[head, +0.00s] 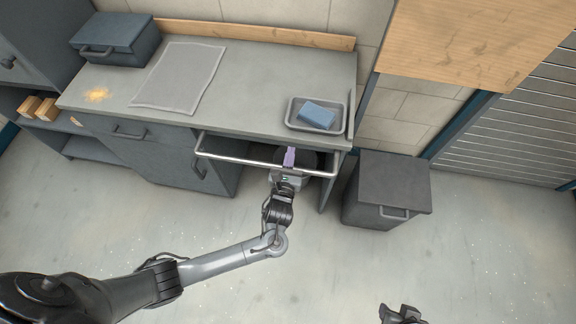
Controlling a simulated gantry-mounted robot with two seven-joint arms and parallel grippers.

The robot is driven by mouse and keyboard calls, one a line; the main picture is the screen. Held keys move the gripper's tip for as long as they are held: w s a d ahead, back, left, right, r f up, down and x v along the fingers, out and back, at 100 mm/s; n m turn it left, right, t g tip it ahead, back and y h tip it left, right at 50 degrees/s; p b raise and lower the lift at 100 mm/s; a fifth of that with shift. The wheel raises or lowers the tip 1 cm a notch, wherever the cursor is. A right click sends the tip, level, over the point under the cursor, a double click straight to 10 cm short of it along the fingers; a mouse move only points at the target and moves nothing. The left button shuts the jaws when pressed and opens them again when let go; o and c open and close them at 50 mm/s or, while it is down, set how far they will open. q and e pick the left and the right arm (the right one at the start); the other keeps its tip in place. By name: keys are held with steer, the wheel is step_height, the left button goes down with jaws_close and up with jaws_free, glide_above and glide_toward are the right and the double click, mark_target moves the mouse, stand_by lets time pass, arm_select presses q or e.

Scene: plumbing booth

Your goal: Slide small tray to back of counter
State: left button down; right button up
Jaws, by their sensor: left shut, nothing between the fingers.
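The small grey tray (293,122) sits near the right end of the grey counter (255,105), close to its front edge, with a blue block (317,115) inside it. My left gripper (289,155) is in front of and below the counter's front edge, at the metal rail (235,157). Its purple-tipped fingers are shut with nothing between them, apart from the tray. Part of my right arm (402,315) shows at the bottom edge, well away from the counter; I cannot tell its finger state.
A wooden strip (255,35) edges the back. The counter behind the tray is clear. A dark bin (390,185) stands right.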

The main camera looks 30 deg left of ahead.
mark_target(296, 127)
arm_select(q)
steer(key=b+x, duration=0.1)
steer(key=x, duration=0.7)
steer(key=shift+w+f, duration=0.1)
steer(key=shift+f, duration=0.05)
